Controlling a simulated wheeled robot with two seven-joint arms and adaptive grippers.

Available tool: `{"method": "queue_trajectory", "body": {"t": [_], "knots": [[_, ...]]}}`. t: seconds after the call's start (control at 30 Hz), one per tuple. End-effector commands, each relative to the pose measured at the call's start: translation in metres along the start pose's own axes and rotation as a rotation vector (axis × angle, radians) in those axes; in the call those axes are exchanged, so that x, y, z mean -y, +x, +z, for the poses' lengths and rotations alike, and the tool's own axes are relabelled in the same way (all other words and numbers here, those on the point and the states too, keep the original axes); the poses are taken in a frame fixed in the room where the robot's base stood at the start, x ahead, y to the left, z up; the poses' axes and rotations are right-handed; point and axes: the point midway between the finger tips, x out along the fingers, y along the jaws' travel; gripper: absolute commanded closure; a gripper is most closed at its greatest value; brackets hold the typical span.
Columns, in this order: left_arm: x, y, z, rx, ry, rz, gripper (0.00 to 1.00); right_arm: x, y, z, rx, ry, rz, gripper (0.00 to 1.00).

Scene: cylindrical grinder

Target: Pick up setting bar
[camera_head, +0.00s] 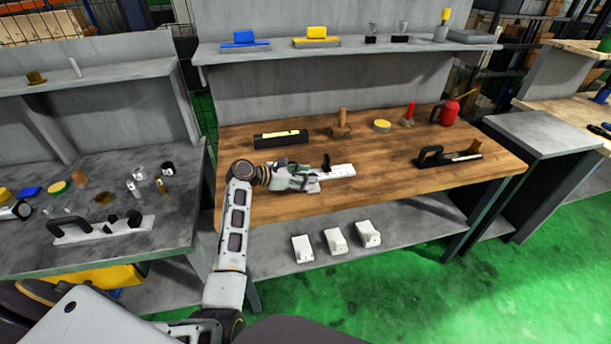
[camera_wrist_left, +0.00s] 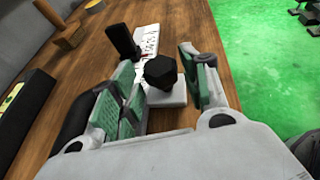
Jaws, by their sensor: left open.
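The setting bar appears to be the pale flat bar (camera_head: 340,171) on the wooden table, with a black upright piece on it. In the left wrist view the bar (camera_wrist_left: 147,40) carries printed marks, a black upright post and a black faceted knob (camera_wrist_left: 160,72). My left gripper (camera_head: 310,180) is over the near end of the bar. In the wrist view its open green-padded fingers (camera_wrist_left: 160,75) stand on either side of the knob, with gaps visible. The gripper hides part of the bar in the head view. My right gripper is not in view.
A black level (camera_head: 281,138) lies behind the gripper. A black-handled tool (camera_head: 448,156), a red can (camera_head: 449,112) and a yellow-topped disc (camera_head: 382,126) are farther right. The table's front right is clear. White blocks (camera_head: 335,240) sit on the lower shelf.

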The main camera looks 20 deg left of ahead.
Motion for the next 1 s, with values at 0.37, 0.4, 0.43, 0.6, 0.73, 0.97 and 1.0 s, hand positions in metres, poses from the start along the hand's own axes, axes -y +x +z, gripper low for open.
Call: {"method": "queue_trajectory", "body": {"t": [0.37,0.4,0.43,0.6,0.73,0.97,1.0], "knots": [[0.001,0.032,-0.001,0.000,0.000,0.000,0.54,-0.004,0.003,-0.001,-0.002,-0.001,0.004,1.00],[0.001,0.033,-0.001,0.000,0.000,0.000,0.54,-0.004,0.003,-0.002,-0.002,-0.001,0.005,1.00],[0.001,0.033,-0.001,0.000,0.000,0.000,0.54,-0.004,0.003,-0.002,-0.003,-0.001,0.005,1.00],[0.001,0.033,-0.001,0.000,0.000,0.000,0.54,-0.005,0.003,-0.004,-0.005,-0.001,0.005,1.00],[0.001,0.032,-0.001,0.000,0.000,0.000,0.54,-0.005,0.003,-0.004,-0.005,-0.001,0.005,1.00],[0.001,0.032,-0.001,0.000,0.000,0.000,0.74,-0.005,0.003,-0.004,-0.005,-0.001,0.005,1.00],[0.001,0.032,-0.001,0.000,0.000,0.000,0.79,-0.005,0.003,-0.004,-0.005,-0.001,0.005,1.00]]}}
